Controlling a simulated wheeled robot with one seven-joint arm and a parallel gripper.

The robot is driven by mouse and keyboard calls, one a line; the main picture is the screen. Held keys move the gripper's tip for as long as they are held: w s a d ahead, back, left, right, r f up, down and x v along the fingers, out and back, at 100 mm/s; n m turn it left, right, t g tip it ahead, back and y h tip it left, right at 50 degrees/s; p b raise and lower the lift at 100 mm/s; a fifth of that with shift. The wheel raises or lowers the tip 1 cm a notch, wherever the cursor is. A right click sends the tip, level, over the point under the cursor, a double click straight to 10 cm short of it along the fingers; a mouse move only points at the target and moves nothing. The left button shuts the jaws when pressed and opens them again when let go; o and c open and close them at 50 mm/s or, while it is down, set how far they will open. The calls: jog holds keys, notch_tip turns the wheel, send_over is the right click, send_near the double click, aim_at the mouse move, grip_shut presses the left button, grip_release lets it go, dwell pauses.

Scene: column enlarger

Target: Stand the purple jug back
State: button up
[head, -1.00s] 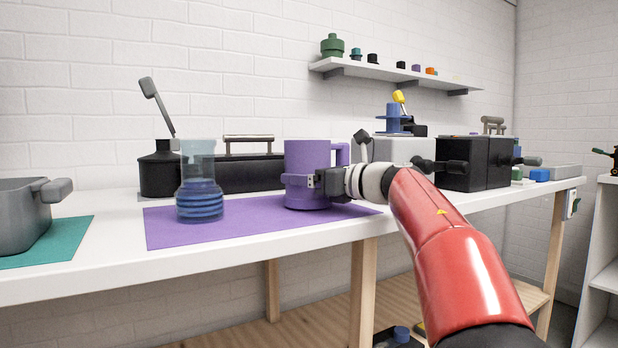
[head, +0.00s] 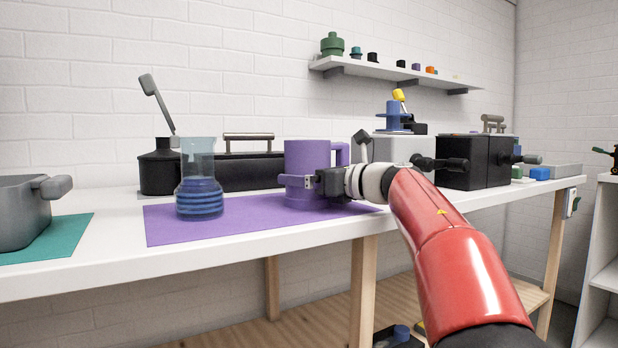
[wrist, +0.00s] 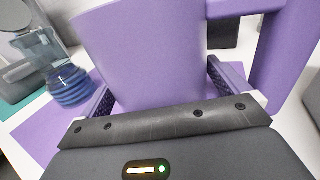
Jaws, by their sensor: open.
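The purple jug (head: 308,163) stands upright on the purple mat (head: 164,228), its handle on the right side. My gripper (head: 303,182) is at the jug's lower body, with the jug between its fingers. In the wrist view, the jug (wrist: 150,60) fills the space ahead of the palm, and the two open fingers (wrist: 160,90) lie one on either side of it. Whether either finger touches the jug is hard to tell. The far side of the jug is hidden.
A clear flask with blue bands (head: 199,185) stands on the mat just left of the jug. A grey pot (head: 22,217) sits on a teal mat (head: 52,236) at far left. Black boxes (head: 237,172) and a grey box (head: 402,150) stand behind.

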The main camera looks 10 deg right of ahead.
jog(key=shift+s+d, duration=0.1)
dwell(0.3)
jog(key=shift+b+v, duration=1.35)
jog(key=shift+v, duration=2.45)
jog(key=shift+s, duration=0.1)
jog(key=v, duration=0.8)
